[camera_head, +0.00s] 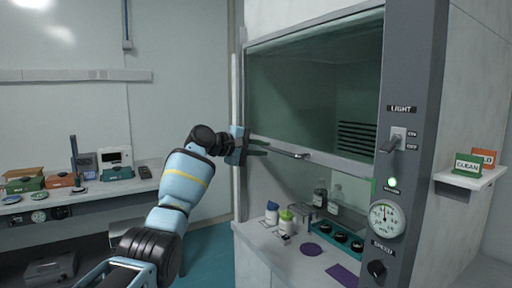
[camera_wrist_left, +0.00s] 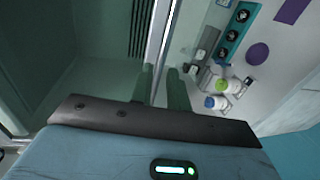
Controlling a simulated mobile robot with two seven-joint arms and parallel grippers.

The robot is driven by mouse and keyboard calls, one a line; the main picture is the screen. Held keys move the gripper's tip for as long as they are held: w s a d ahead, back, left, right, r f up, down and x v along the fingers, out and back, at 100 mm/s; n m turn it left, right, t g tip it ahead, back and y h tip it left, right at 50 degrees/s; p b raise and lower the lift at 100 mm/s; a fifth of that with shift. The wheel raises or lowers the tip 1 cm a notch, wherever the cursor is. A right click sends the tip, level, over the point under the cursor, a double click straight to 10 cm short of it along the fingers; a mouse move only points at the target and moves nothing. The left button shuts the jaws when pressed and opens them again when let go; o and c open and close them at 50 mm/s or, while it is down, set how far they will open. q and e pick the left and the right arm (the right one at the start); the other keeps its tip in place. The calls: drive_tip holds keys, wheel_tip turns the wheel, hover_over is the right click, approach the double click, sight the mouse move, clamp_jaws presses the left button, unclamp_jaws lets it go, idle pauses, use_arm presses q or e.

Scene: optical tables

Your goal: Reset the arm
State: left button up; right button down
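My left gripper (camera_head: 268,148) reaches in from the left at the front of the fume hood, beside the left part of the sash's lower edge. Its two fingers point right, close to the silver sash handle (camera_head: 290,154). In the left wrist view the fingers (camera_wrist_left: 163,82) stand a little apart, with the sash edge (camera_wrist_left: 158,45) showing beyond the gap. I see nothing held between them; whether a finger touches the handle I cannot tell. The glass sash (camera_head: 310,95) is partly raised above the worktop. My right gripper is not in view.
The hood's control post (camera_head: 403,180) stands at right. A side bench (camera_head: 100,186) with boxes is at left. Floor between is open.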

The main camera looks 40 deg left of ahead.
use_arm(q)
drive_tip(key=shift+s+a, duration=0.15)
drive_tip(key=shift+s, duration=0.3)
drive_tip(key=shift+r, duration=0.1)
